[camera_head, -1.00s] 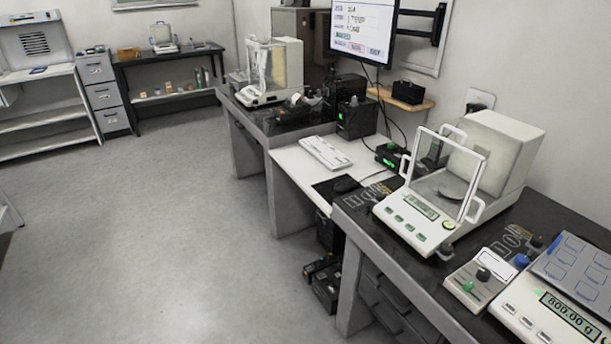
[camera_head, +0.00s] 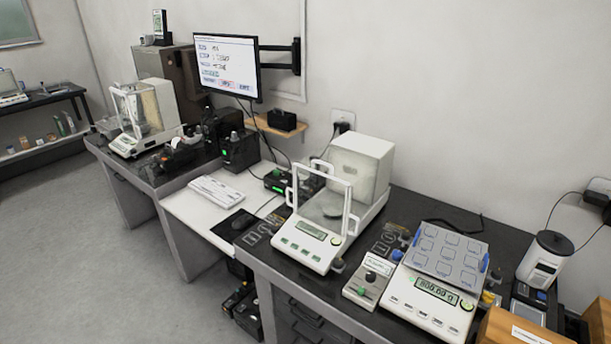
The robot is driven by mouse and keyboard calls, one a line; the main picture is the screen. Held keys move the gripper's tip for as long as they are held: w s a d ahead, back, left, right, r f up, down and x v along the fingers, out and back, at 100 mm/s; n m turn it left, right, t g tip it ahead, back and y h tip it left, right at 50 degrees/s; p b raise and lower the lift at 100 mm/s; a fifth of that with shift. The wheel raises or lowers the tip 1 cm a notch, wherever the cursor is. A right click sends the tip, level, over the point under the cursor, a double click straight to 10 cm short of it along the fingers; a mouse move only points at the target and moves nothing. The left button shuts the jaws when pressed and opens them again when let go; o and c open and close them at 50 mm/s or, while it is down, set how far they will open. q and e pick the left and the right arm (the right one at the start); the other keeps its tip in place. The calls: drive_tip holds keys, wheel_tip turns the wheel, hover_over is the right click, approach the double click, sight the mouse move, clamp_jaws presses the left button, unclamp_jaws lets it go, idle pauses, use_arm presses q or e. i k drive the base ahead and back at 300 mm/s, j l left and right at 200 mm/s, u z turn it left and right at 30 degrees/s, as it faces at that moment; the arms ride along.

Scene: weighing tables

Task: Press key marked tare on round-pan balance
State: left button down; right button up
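A white balance with a clear shield and a round pan (camera_head: 331,205) stands on the dark near table. Its display (camera_head: 311,230) glows green, and a row of small green keys (camera_head: 301,249) runs along its front. The key labels are too small to read, so I cannot tell which is tare. Another shielded balance (camera_head: 124,144) stands on the far table, its pan shape unclear. Neither of my grippers is in view.
A balance with a square tray-like top (camera_head: 449,251) and lit display stands to the right, beside a small control box (camera_head: 368,281). A white jar-like device (camera_head: 543,259) and wooden boxes (camera_head: 507,327) are further right. A keyboard (camera_head: 216,191) lies left. Grey floor (camera_head: 130,270) is open.

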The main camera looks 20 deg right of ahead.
sight(422, 313)
drive_tip(key=z, duration=1.95)
